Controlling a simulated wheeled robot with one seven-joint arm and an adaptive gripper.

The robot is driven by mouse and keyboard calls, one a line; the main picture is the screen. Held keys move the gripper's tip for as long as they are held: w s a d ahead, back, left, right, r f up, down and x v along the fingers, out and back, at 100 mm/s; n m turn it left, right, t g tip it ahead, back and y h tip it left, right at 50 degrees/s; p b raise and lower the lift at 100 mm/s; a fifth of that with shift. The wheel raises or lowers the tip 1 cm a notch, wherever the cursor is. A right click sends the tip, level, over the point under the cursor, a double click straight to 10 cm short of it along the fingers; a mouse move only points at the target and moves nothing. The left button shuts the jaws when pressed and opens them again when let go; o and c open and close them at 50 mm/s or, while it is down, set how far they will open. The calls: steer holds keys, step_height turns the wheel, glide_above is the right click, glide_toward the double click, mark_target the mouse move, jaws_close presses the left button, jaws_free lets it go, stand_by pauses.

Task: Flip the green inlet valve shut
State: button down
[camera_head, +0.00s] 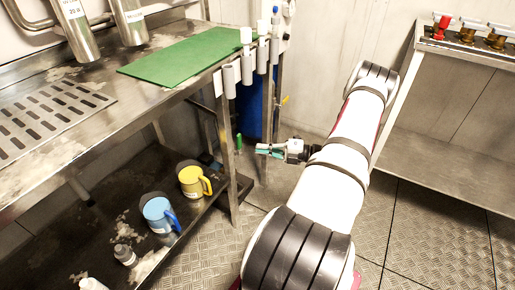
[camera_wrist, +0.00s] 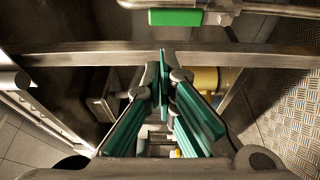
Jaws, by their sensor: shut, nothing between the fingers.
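The green valve handle (camera_head: 239,142) shows in the head view as a small upright green strip beside the bench leg. In the wrist view a flat green handle (camera_wrist: 175,17) lies against a metal pipe at the top edge. My gripper (camera_head: 262,150) is just right of the green handle in the head view, pointing left. In the wrist view its teal fingers (camera_wrist: 163,62) meet at the tips, with nothing held. The green handle appears beyond the fingertips, with a visible gap. The valve body is mostly hidden.
A metal bar (camera_wrist: 90,55) crosses the wrist view near my fingertips. The bench leg (camera_head: 229,165) stands left of my gripper. A blue drum (camera_head: 250,110) is behind. A yellow mug (camera_head: 190,182) and blue mug (camera_head: 157,215) stand on the lower shelf. Floor (camera_head: 400,225) is clear at right.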

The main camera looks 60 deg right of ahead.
mark_target(241, 145)
steer(key=b+x, duration=0.1)
steer(key=x, duration=0.7)
steer(key=shift+b, duration=0.3)
